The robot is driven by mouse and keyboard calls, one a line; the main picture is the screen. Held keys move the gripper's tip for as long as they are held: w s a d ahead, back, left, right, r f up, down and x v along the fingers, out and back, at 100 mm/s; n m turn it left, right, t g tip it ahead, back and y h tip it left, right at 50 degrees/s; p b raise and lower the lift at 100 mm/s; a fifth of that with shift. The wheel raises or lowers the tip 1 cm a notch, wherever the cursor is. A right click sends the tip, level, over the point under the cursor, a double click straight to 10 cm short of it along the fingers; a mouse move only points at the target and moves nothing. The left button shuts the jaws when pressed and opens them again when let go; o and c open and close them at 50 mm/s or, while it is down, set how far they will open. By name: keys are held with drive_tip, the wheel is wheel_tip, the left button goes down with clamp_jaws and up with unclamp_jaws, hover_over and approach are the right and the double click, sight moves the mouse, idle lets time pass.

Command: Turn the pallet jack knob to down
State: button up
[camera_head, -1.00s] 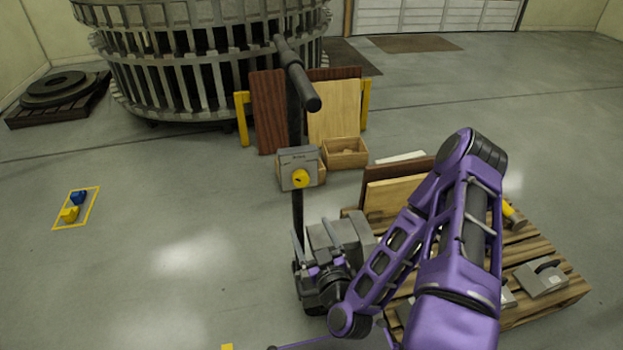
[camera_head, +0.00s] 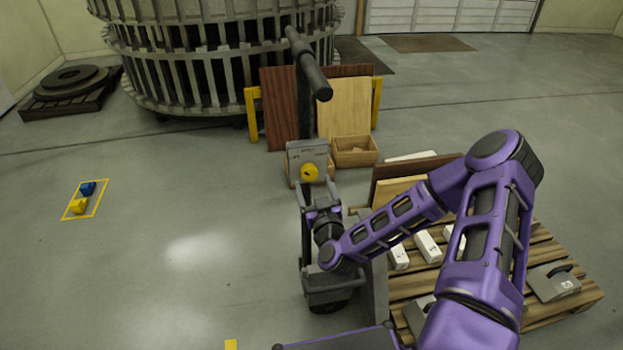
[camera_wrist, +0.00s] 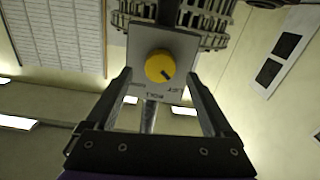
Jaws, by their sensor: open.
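The yellow round knob (camera_head: 310,172) is on the grey control plate (camera_head: 307,152) of the pallet jack, below its dark T-handle (camera_head: 309,62). In the wrist view the knob (camera_wrist: 160,66) sits between the finger lines, and its dark mark points lower right. Upside-down lettering runs below it; the right word looks like LIFT and the middle one like HOLD, while the left one is too blurred to read. My gripper (camera_head: 317,188) is open, just below and in front of the knob. Its fingers (camera_wrist: 160,77) flank the knob in the picture, with no visible contact.
A wooden pallet (camera_head: 550,305) with grey blocks and boards stands at the right, under my arm. A wooden box (camera_head: 355,152) and leaning panels (camera_head: 343,108) stand behind the jack. A large slatted drum (camera_head: 200,70) is farther back.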

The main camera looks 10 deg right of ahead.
sight(310, 176)
drive_tip(key=shift+w, duration=1.55)
